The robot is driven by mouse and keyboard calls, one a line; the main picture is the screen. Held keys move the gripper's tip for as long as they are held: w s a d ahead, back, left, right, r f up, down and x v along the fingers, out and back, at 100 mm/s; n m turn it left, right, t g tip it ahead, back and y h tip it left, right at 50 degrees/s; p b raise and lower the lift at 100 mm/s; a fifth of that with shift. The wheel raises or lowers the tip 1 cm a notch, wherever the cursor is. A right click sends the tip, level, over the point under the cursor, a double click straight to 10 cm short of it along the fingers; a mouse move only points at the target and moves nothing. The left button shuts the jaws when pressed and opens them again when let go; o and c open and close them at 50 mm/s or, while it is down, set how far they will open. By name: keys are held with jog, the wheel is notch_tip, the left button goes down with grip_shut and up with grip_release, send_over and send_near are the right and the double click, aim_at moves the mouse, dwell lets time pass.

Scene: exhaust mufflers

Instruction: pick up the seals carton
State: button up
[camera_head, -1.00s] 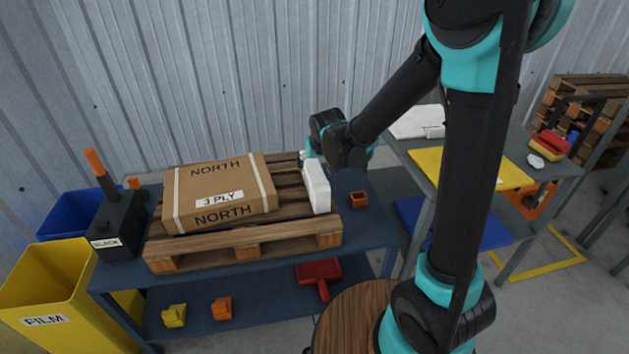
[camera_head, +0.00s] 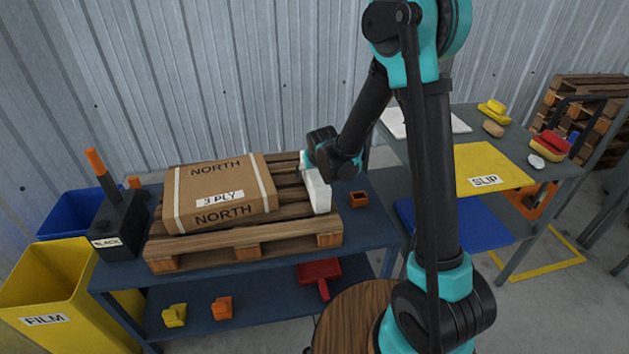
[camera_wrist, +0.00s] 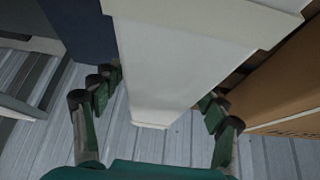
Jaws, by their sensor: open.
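A white upright carton (camera_head: 318,194), which I take for the seals carton though no label is readable, stands at the right end of the wooden pallet. In the wrist view the white carton (camera_wrist: 170,65) fills the middle. My gripper (camera_wrist: 160,92) is open, with one green finger on each side of the carton; I cannot tell whether either touches it. In the head view my gripper (camera_head: 307,161) is at the carton's top, mostly hidden behind my wrist.
A brown carton marked NORTH and 3 PLY (camera_head: 222,192) lies left of the white one on the pallet (camera_head: 245,243), and shows close at right in the wrist view (camera_wrist: 275,85). A small orange bin (camera_head: 358,199) stands right of the pallet on the blue bench (camera_head: 375,225).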

jog(key=shift+w+f, duration=0.2)
jog(key=shift+f, duration=0.2)
jog(key=shift+c, duration=0.5)
jog(key=c, duration=1.4)
